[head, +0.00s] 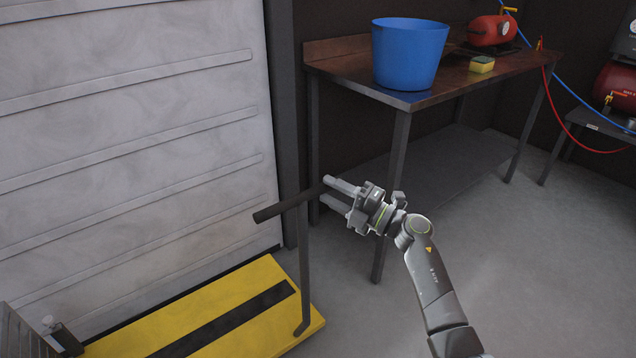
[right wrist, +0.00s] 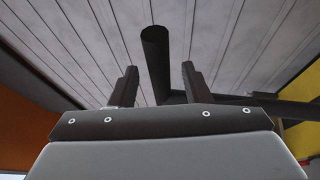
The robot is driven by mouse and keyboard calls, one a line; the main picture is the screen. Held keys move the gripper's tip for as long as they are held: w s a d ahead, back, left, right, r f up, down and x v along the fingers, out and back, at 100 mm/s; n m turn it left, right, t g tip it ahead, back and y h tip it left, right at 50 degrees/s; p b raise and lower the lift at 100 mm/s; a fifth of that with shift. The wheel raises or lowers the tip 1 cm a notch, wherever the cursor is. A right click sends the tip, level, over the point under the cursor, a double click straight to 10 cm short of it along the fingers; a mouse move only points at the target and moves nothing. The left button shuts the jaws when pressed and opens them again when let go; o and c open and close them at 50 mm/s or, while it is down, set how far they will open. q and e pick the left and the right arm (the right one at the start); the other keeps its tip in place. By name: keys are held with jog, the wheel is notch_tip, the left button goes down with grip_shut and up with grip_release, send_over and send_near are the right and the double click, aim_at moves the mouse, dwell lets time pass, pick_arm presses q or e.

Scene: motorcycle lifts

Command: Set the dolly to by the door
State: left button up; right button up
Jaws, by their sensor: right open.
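The dolly (head: 225,312) is a yellow platform with a black stripe, on the floor at the lower left beside a pale ribbed door (head: 130,130). Its dark upright post rises to a crossbar handle (head: 280,207). My right gripper (head: 327,191) is open at the right end of this handle. In the right wrist view, the handle (right wrist: 155,55) shows end-on between and beyond the two dark fingers of the right gripper (right wrist: 158,82). I cannot tell whether the fingers touch it. My left gripper is not in view.
A workbench (head: 440,92) with a blue bucket (head: 408,55), a yellow sponge (head: 482,64) and a red tank (head: 492,30) stands behind my right arm. Its front leg (head: 392,185) is close to the gripper. Grey floor (head: 530,270) is clear at the right.

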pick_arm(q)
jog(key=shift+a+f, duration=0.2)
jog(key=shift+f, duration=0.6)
pick_arm(e)
jog(key=v, duration=1.2)
jog(key=shift+d, duration=0.2)
jog(key=shift+s+f, duration=0.15)
